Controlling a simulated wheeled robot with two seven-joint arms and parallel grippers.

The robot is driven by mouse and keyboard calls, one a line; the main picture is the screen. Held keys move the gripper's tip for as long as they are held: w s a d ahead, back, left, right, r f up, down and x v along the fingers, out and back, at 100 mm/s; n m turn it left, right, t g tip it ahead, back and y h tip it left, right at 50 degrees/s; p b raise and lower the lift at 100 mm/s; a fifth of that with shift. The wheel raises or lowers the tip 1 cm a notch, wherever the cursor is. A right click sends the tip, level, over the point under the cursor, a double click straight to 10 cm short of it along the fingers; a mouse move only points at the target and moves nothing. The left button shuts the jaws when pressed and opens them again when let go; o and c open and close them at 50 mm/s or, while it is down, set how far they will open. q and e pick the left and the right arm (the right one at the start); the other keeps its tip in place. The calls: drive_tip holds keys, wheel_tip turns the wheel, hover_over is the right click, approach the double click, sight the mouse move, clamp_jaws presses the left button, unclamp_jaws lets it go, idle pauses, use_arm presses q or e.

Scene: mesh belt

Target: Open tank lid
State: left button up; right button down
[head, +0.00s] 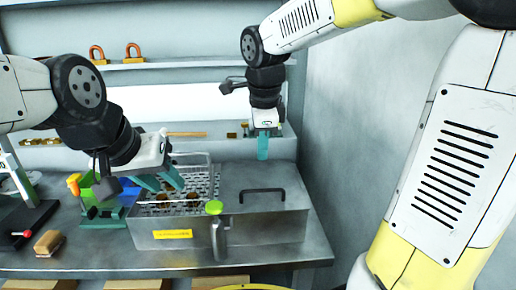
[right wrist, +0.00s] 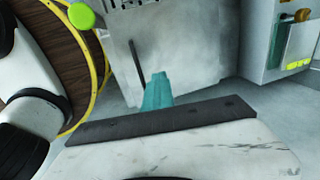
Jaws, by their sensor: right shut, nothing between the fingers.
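The metal tank (head: 190,243) stands on the bench with a yellow label on its front. A flat grey lid (head: 285,180) with a dark bar handle (head: 262,191) lies level over its right part. The handle also shows in the right wrist view (right wrist: 137,62). My right gripper (head: 263,152) is shut and empty above and behind the lid, apart from the handle; its closed teal fingers show in the right wrist view (right wrist: 158,88). My left gripper (head: 162,181) hangs over the tank's left part, its two teal fingers spread apart with nothing visible between them.
A mesh basket (head: 205,178) with brown pieces fills the tank's left part. A green-knobbed post (head: 214,208) stands at the tank's front. Left are coloured bins (head: 100,205) and a brush-like block (head: 48,242). A grey wall (head: 345,120) bounds the right side.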

drive_tip(key=c, duration=2.2)
unclamp_jaws()
drive_tip(key=c, duration=1.5)
unclamp_jaws()
drive_tip(key=shift+v, duration=3.9)
